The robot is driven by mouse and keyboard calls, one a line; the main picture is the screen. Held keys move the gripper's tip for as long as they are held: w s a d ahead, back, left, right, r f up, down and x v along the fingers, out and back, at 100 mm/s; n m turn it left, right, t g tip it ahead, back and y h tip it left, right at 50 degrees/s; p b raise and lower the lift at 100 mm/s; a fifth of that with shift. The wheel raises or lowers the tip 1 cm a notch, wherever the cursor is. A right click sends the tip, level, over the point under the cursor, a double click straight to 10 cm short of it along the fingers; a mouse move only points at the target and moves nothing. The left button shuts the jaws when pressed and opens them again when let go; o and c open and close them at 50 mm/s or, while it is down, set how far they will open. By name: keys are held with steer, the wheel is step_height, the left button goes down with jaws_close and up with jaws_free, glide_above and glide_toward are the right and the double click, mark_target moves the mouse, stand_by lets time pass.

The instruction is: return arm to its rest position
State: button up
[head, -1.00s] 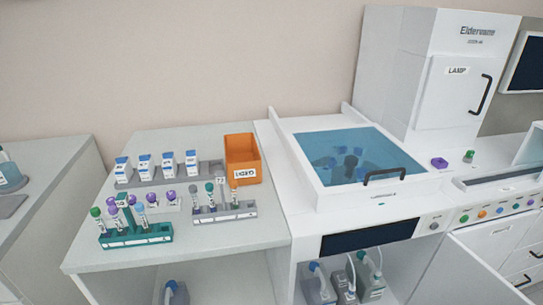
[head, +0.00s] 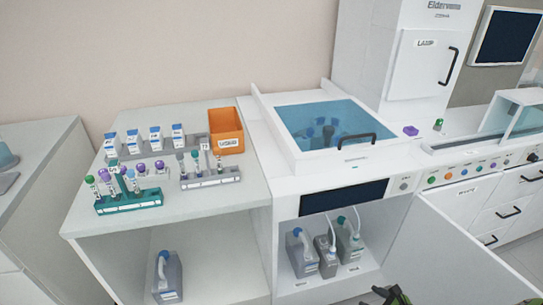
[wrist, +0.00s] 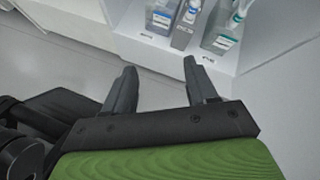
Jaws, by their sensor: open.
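My gripper shows in the wrist view (wrist: 158,80), with its two dark fingers apart and nothing between them. It points over the grey floor toward the open lower cabinet of the white machine. In the head view only a green and black part of my arm shows at the bottom edge, below the open cabinet; the fingers cannot be made out there.
An open cabinet door (head: 440,250) juts out at the lower right. Several bottles (head: 325,250) stand in the cabinet. The left bench (head: 200,210) carries a teal tube rack (head: 130,203), a grey rack (head: 210,180) and an orange bin (head: 226,130). The machine's blue lid (head: 325,120) is closed.

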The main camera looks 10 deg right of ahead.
steer(key=w+a+r+n+g, duration=0.1)
steer(key=a+r+n+g, duration=0.1)
steer(key=a+r+n, duration=0.35)
steer(key=w+a+r+n+g, duration=0.25)
steer(key=r+n, duration=0.35)
steer(key=r, duration=0.4)
steer(key=a+r+n+g, duration=0.2)
steer(key=a+r+n, duration=0.35)
steer(key=r, duration=0.25)
steer(key=s+a+r+n+t+h, duration=0.2)
steer(key=s+a+r+n+h, duration=0.1)
steer(key=s+a+r+n, duration=1.05)
step_height(320, 180, up, 14)
steer(key=s+d+m+p, duration=0.1)
steer(key=s+p, duration=0.1)
steer(key=p, duration=1)
steer(key=shift+d+r, duration=0.15)
steer(key=shift+d, duration=0.25)
steer(key=shift+s+m, duration=0.1)
steer(key=shift+m, duration=0.15)
